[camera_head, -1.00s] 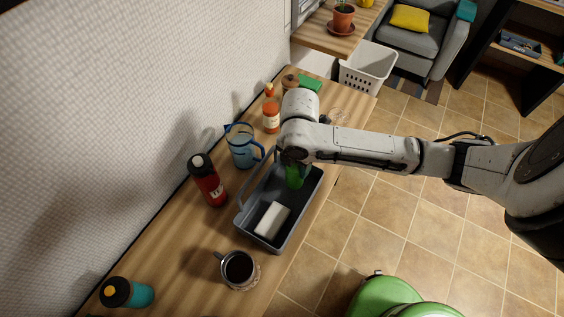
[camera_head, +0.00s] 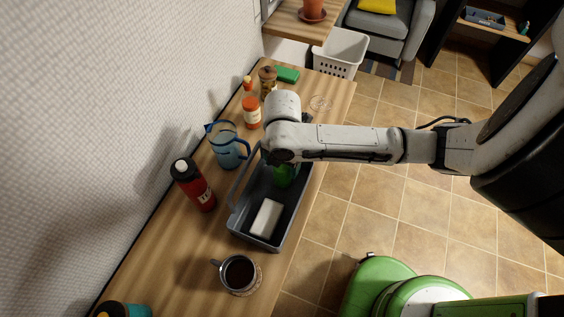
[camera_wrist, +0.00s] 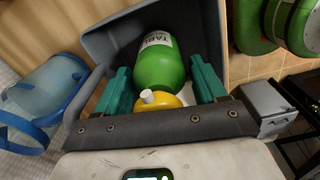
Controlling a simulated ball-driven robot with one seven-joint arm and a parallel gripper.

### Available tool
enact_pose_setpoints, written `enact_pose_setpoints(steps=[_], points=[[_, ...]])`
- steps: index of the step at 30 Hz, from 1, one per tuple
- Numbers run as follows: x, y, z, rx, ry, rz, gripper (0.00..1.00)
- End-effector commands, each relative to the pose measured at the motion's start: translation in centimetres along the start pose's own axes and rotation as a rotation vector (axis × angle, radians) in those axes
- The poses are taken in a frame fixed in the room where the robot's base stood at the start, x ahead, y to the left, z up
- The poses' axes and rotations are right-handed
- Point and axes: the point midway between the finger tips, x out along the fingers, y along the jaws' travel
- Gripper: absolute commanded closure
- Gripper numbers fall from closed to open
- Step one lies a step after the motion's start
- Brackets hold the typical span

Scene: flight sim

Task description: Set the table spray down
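The table spray is a green bottle with a white label reading "TABL" and a yellow top. In the wrist view the table spray (camera_wrist: 158,66) lies between my gripper's two teal fingers (camera_wrist: 163,88), with narrow gaps at its sides. My gripper looks open around it. In the head view the table spray (camera_head: 284,176) shows inside the far part of a grey caddy (camera_head: 241,224), below my wrist. My wrist hides its top and the fingers there. I cannot tell whether its base touches the caddy floor.
A white block (camera_head: 266,217) lies in the caddy's near part. A blue pitcher (camera_head: 228,148), red bottle (camera_head: 194,186) and orange bottle (camera_head: 252,113) stand on its wall side. A mug (camera_head: 239,272) stands nearer on the wooden counter (camera_head: 170,258).

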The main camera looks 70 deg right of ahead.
Motion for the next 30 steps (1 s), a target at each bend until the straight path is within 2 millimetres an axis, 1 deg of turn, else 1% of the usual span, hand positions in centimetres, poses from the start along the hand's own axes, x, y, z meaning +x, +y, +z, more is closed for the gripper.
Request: enact_pose_setpoints(steps=[1,3,10,14,17,24,27,30], points=[[0.0,0.0,0.0,0.0,0.0,0.0,0.24],[0.0,0.0,0.0,0.0,0.0,0.0,0.19],[-0.1,0.0,0.0,0.0,0.0,0.0,0.19],[-0.8,0.1,0.0,0.0,0.0,0.003,0.19],[-2.3,0.1,0.0,-0.002,0.0,0.004,0.19],[-7.3,0.1,0.0,-0.003,-0.001,0.004,0.19],[-9.2,0.1,0.0,-0.003,-0.002,0.004,0.19],[-10.7,0.1,0.0,-0.002,-0.001,0.002,0.19]])
